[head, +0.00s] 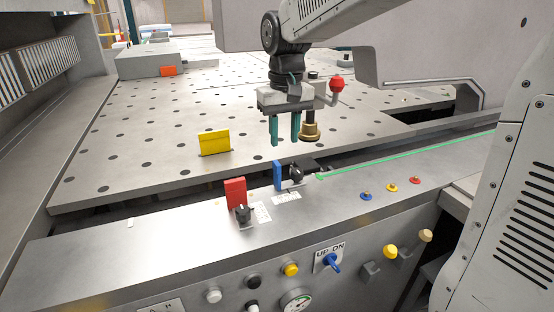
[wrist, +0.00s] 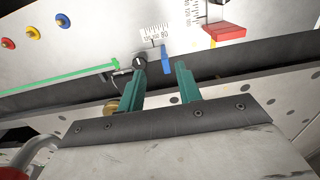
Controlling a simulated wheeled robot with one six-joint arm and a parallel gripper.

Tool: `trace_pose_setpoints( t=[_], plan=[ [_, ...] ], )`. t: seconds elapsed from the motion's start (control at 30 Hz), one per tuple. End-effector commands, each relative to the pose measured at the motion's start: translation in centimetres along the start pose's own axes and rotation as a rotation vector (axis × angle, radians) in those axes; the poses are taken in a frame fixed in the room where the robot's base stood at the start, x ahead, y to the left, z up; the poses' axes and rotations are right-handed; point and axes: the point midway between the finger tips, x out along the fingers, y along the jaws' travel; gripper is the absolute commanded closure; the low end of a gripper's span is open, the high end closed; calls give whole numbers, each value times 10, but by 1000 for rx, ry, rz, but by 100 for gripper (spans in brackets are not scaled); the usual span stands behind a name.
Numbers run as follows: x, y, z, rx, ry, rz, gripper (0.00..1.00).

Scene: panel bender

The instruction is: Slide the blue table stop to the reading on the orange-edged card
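The blue table stop (head: 277,175) stands on the front rail beside a black knob (head: 296,174), with a small printed scale (head: 287,198) in front. My gripper (head: 284,143) is open and empty, its two teal fingers pointing down above the blue stop. In the wrist view my gripper (wrist: 160,70) has the blue stop (wrist: 166,60) just beyond and between its fingertips, apart from both. The scale (wrist: 156,34) shows there, but its reading is too small to be sure of. I cannot make out an orange-edged card in either view.
A red stop (head: 235,192) with its own knob stands left of the blue one. A yellow plate (head: 214,143) stands on the perforated table (head: 130,150). A brass-based post (head: 310,130) stands behind my fingers. A green strip (head: 400,155) runs right along the rail.

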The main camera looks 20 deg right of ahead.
Motion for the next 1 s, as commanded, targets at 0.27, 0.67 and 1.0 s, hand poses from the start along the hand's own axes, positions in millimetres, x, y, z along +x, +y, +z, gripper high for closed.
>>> trace_pose_setpoints(
  t=[0.27, 0.67, 1.0],
  plan=[
    [19, -4, -36, 3, -15, 0, 65],
    [78, -3, -34, 4, -17, 0, 65],
    [91, -3, -34, 4, -13, 0, 65]
  ],
)
